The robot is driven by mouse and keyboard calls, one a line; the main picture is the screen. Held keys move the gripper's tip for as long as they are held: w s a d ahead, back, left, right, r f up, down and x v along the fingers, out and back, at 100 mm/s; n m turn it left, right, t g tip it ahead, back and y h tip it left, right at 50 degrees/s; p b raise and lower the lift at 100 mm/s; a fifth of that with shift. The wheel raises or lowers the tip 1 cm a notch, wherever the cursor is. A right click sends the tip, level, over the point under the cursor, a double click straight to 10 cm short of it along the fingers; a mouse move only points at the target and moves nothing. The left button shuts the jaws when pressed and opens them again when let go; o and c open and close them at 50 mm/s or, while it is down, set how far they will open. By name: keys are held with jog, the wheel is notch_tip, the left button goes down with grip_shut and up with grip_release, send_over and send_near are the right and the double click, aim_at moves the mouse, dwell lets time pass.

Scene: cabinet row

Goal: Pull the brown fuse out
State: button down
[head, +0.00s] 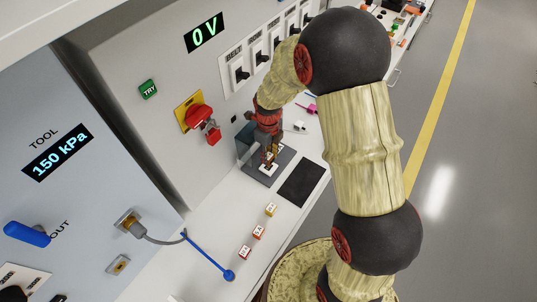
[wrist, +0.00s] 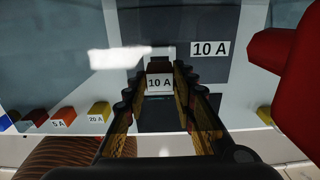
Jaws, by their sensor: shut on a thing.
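The brown fuse (wrist: 159,67), with a white 10 A label, sits between the fingers of my gripper (wrist: 160,92) in the wrist view. The gripper is shut on it. In the head view my gripper (head: 268,156) points down at the grey fuse block (head: 255,172) on the white counter. A second 10 A label (wrist: 209,48) is on the dark surface beside the fuse. The fuse's lower end is hidden, so I cannot tell whether it is still seated.
Yellow (head: 271,209), orange (head: 258,232) and red (head: 245,251) fuses lie in a row on the counter. A dark mat (head: 302,182) lies right of the block. The cabinet display (head: 204,33) reads 0 V. A red switch (head: 197,118) with a padlock (head: 212,133) juts from the cabinet.

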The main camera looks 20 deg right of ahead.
jog(key=shift+r+p, duration=0.95)
jog(key=shift+r, duration=0.4)
